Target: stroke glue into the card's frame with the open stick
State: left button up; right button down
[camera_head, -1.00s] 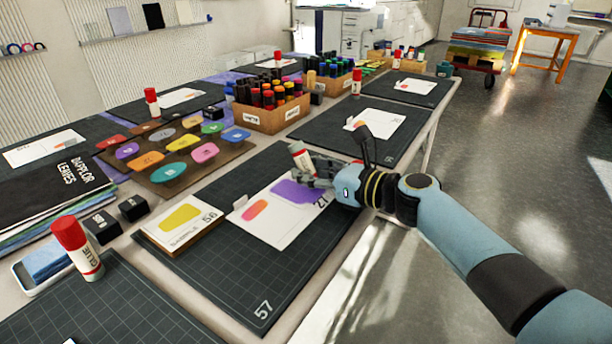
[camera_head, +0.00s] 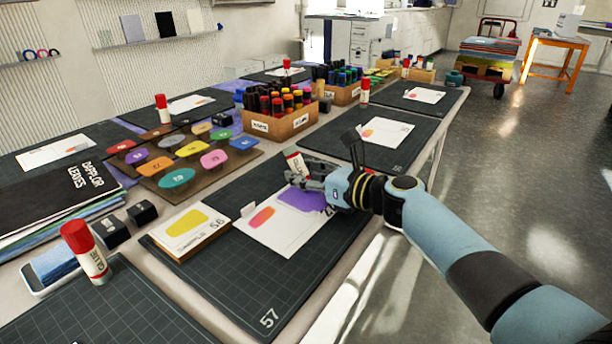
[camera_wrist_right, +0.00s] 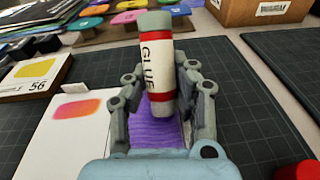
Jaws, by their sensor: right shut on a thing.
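The white card (camera_head: 268,236) lies on the dark cutting mat marked 57 (camera_head: 240,292). It bears a pink-orange shape and a purple patch (camera_head: 300,200), streaked in the wrist view (camera_wrist_right: 157,127). My right gripper (camera_head: 308,181) is over the card's far right part, shut on the glue stick (camera_head: 294,158). In the wrist view the stick (camera_wrist_right: 158,75), white with red bands and a grey end up, stands slightly tilted between the fingers (camera_wrist_right: 160,95). My left gripper is out of view.
The sample block (camera_head: 187,228) stands left of the card. A capped glue stick (camera_head: 86,252) stands near left, by a blue sponge tray (camera_head: 50,268) and black blocks (camera_head: 112,231). A board of coloured shapes (camera_head: 220,172) and marker box (camera_head: 280,122) lie beyond.

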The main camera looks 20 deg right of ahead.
jog(key=shift+r+x, duration=0.1)
jog(key=shift+x, duration=0.6)
jog(key=shift+r+x, duration=0.15)
jog(key=shift+x, duration=0.6)
jog(key=shift+a, duration=0.1)
jog(key=shift+s+r, duration=0.1)
notch_tip(320, 180, up, 7)
jog(key=p, duration=0.6)
